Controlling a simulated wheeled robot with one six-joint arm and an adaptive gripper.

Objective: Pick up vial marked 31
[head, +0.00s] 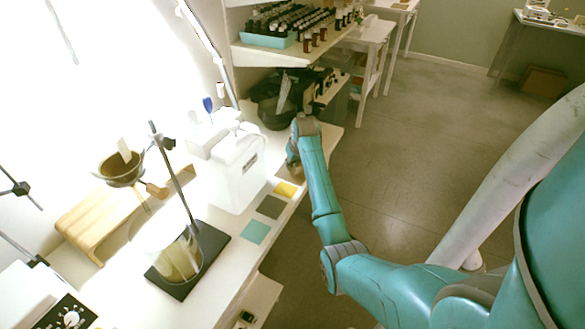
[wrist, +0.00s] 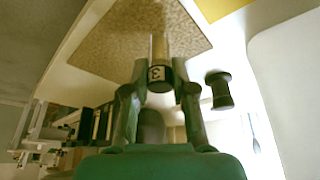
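In the wrist view a small vial (wrist: 159,66) has a gold-coloured upper part and a dark lower part. Its pale label bears a mark like a 3, turned on its side; I cannot read a full 31. My gripper (wrist: 159,95) has its two fingers apart, one on each side of the vial's dark end, with gaps showing. I cannot tell how deep the vial is between them. In the head view my arm reaches down to the bench edge, and my gripper is mostly hidden behind its wrist. Several dark bottles (head: 290,22) stand on the upper shelf.
A dark spool-shaped object (wrist: 218,91) is close to the right finger. A speckled brown square (wrist: 120,40) is near the vial. In the head view a white container (head: 235,170), a yellow square (head: 286,189) and a teal square (head: 254,232) are on the bench.

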